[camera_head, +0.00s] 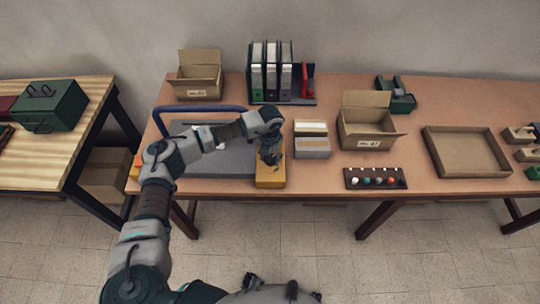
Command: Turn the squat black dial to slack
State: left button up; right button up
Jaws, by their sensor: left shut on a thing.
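My left arm reaches in from the lower left over the table. My left gripper (270,158) points down over a small yellow-orange box (270,181) near the table's front edge. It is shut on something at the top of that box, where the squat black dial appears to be. The gripper's dark fingers cover the dial, so its pointer and any slack mark are hidden. My right gripper is not in view.
A grey board with a blue bar (202,108) lies left of the box. Small cartons (312,146) stand close on its right. Behind are binders (271,72) and an open carton (368,125). A dark rack with coloured balls (375,184) lies at the front.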

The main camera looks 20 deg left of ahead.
pick_arm(q)
jog(key=n+p, duration=0.1)
jog(key=n, duration=0.2)
jog(key=n+p, duration=0.1)
jog(key=n, duration=0.2)
jog(key=n+p, duration=0.2)
jog(key=shift+w+r+n, duration=0.25)
jog(key=shift+r+n, duration=0.05)
jog(key=shift+n, duration=0.4)
jog(key=shift+n+p, duration=0.5)
jog(key=shift+n, duration=0.3)
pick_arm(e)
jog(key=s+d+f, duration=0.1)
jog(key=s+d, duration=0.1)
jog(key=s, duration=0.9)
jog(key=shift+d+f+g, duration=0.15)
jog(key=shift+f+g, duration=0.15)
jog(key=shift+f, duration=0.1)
pick_arm(q)
jog(key=shift+f, duration=0.1)
jog(key=o, duration=1.1)
jog(key=shift+o, duration=0.3)
jog(key=shift+s+d+f, duration=0.1)
